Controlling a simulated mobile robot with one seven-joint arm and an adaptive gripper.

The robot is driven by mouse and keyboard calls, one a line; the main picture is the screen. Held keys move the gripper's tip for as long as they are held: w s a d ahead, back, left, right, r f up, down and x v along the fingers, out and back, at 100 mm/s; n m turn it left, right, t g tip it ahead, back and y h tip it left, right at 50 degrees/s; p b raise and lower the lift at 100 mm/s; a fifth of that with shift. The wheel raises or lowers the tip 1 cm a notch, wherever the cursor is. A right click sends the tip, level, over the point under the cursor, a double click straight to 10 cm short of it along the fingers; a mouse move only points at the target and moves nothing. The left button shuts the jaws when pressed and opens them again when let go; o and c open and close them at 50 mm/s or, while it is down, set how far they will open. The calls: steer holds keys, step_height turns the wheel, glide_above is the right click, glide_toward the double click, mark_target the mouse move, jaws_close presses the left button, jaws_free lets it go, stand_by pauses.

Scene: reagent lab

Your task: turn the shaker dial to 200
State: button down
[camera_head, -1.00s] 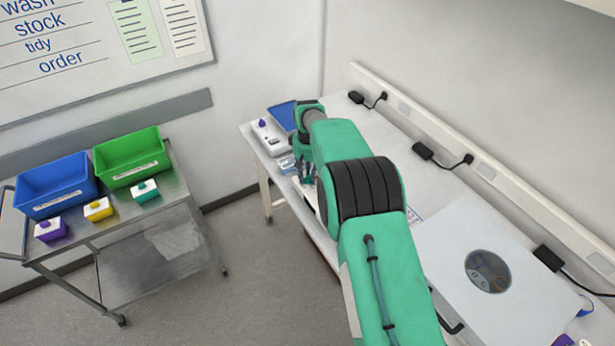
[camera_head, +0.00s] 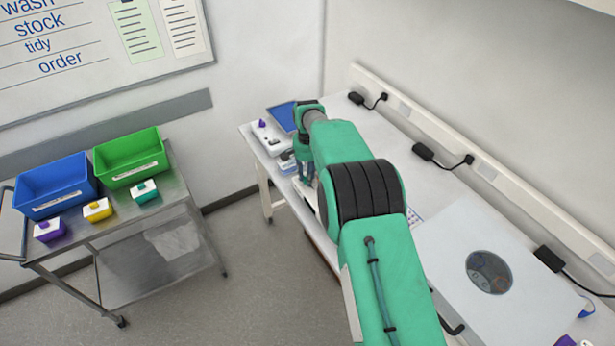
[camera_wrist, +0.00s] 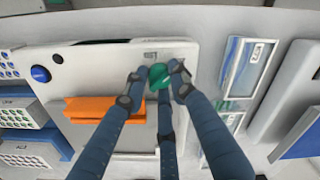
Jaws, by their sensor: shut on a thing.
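In the wrist view, the three dark blue fingers of my gripper (camera_wrist: 159,80) are closed around a green knob (camera_wrist: 159,74), which looks like the shaker dial. The knob sits near the edge of a white device (camera_wrist: 105,55), beside a small dark printed label. The fingers cover much of the knob, and I cannot read its setting. The same white device carries a blue round button (camera_wrist: 41,74) and an orange block (camera_wrist: 90,108). In the head view, my gripper (camera_head: 305,172) is over the bench's left end, and my arm hides most of the device.
A white instrument with a purple knob (camera_head: 262,124) and a blue-topped item (camera_head: 283,115) stand at the bench's far end. A white box with a round window (camera_head: 488,271) is on the right. A steel trolley (camera_head: 165,240) with blue and green bins stands left, across open floor.

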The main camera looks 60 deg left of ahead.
steer(key=shift+r, duration=0.1)
stand_by(0.3)
steer(key=c, duration=1.4)
jaws_free()
step_height(320, 180, up, 12)
steer(key=shift+w, duration=0.1)
